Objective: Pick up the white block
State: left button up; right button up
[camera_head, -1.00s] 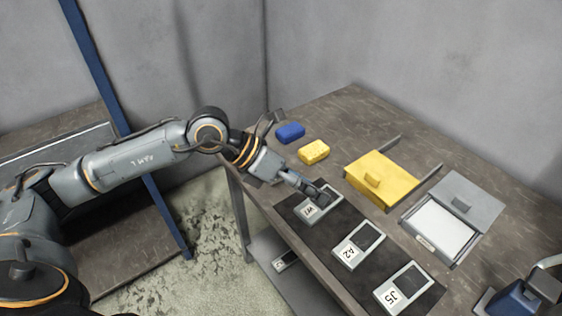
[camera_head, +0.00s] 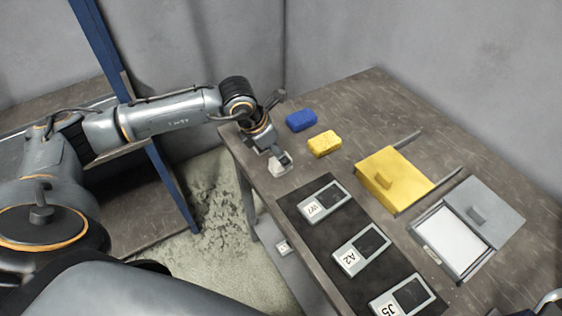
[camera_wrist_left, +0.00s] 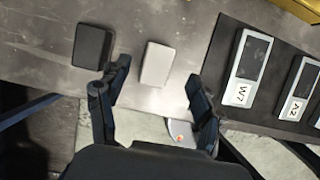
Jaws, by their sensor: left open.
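The white block (camera_head: 281,166) lies on the table near its left edge, partly covered by my gripper in the head view. In the left wrist view the white block (camera_wrist_left: 157,64) shows between the two fingertips, with a gap on each side. My left gripper (camera_head: 277,158) is open and points down over it. It also shows in the left wrist view (camera_wrist_left: 158,76), with nothing held. How high the fingertips are above the table is hard to tell.
A dark block (camera_wrist_left: 93,46) lies left of the white one. A blue block (camera_head: 301,120) and a yellow block (camera_head: 324,143) lie farther back. A black mat (camera_head: 325,230) holds labelled devices. A yellow drawer box (camera_head: 391,180) and a grey one (camera_head: 485,207) stand at right.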

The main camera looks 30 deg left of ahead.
pick_arm(q)
jog(key=shift+w+f+p, duration=0.15)
jog(key=shift+f+p, duration=0.55)
jog(key=shift+f, duration=0.25)
jog(key=x, duration=0.2)
jog(key=shift+w+f, duration=0.15)
jog(key=shift+f, duration=0.1)
jog(key=shift+w+f, duration=0.1)
jog(key=shift+f, duration=0.15)
jog(key=shift+c, duration=0.4)
jog(key=c, duration=1.2)
pick_arm(e)
jog(key=shift+w+a+r, duration=0.15)
jog(key=shift+r, duration=0.4)
jog(key=shift+w+a+r, duration=0.1)
jog(key=shift+r, duration=0.4)
jog(key=shift+f, duration=0.1)
